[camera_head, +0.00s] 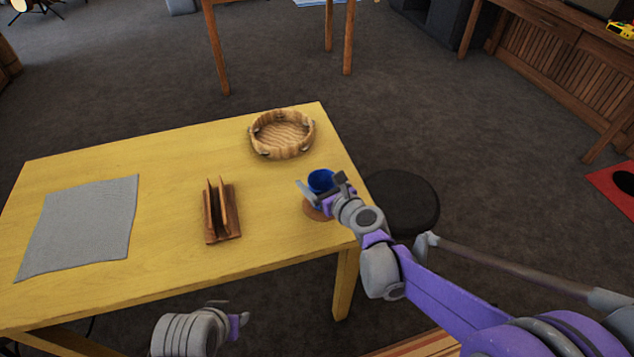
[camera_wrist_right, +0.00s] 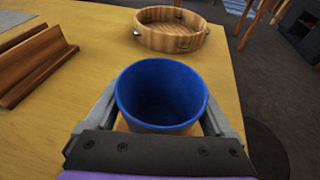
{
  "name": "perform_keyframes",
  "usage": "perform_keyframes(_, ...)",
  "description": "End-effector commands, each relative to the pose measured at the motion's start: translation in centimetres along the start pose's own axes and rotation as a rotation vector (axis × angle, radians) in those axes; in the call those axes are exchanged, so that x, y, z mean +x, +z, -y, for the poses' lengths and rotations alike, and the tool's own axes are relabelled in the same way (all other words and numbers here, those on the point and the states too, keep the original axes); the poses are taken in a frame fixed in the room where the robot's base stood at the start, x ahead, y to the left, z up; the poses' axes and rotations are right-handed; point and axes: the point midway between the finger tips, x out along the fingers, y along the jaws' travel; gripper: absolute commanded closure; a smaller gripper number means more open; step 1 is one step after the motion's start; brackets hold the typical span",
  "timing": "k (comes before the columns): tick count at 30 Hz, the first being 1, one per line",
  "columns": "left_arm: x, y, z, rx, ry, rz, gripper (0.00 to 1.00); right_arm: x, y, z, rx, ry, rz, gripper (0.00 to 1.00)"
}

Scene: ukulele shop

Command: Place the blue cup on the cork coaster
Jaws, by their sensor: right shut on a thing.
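The blue cup (camera_head: 320,181) is upright near the right end of the yellow table, between the fingers of my right gripper (camera_head: 322,188). In the right wrist view the cup (camera_wrist_right: 161,95) fills the space between the two fingers, and its open top faces the camera. The cork coaster (camera_head: 316,211) shows as a brown edge under the cup and gripper; most of it is hidden. I cannot tell whether the cup's base touches the coaster. My left gripper (camera_head: 240,319) is low in front of the table's front edge; its fingers are too unclear to judge.
A round wooden tambourine-like ring (camera_head: 282,134) lies behind the cup. A slotted wooden stand (camera_head: 221,212) is left of it, and a grey cloth (camera_head: 80,226) lies at the table's left. A black round stool (camera_head: 401,201) stands beside the table's right edge. The middle tabletop (camera_head: 175,190) is clear.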

Motion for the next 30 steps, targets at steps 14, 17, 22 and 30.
perform_keyframes(14,0.3,0.2,0.0,0.0,0.0,0.001,0.55,0.2,-0.7,0.0,0.0,0.0,0.0,0.02)
perform_keyframes(17,0.3,0.2,0.0,0.0,0.0,0.001,0.55,0.2,-0.6,0.0,0.0,0.0,0.0,0.0)
perform_keyframes(22,0.2,0.1,0.0,0.0,0.0,0.001,0.55,0.2,-0.5,0.0,0.0,0.0,0.0,0.0)
perform_keyframes(30,-0.3,-0.1,0.0,0.0,0.0,-0.001,0.55,-3.4,-0.3,0.0,0.001,-0.002,0.0,0.0)
